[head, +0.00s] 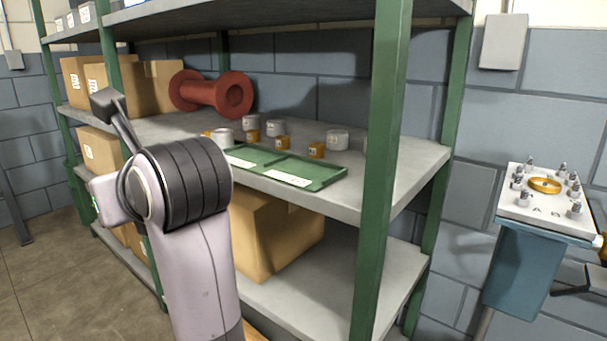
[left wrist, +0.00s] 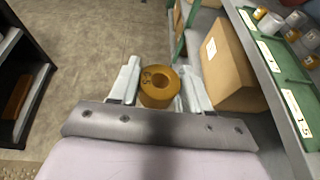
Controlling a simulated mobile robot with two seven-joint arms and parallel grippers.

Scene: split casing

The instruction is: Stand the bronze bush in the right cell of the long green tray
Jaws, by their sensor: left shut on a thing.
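The bronze bush (left wrist: 159,88), a thick ring with a dark marking on top, is between the fingers of my left gripper (left wrist: 155,90), which is shut on it. In the left wrist view it is held over the floor, outside the shelf edge. In the head view my left arm hides this gripper and bush. The long green tray (head: 262,164) lies on the middle shelf's front edge, with white labels along its near side. Its right cell (head: 311,172) looks empty. The tray also shows in the left wrist view (left wrist: 270,60). My right gripper is not in view.
A red flanged spool (head: 212,93) lies farther back. A white stand (head: 548,205) at the right carries studs and a bronze ring.

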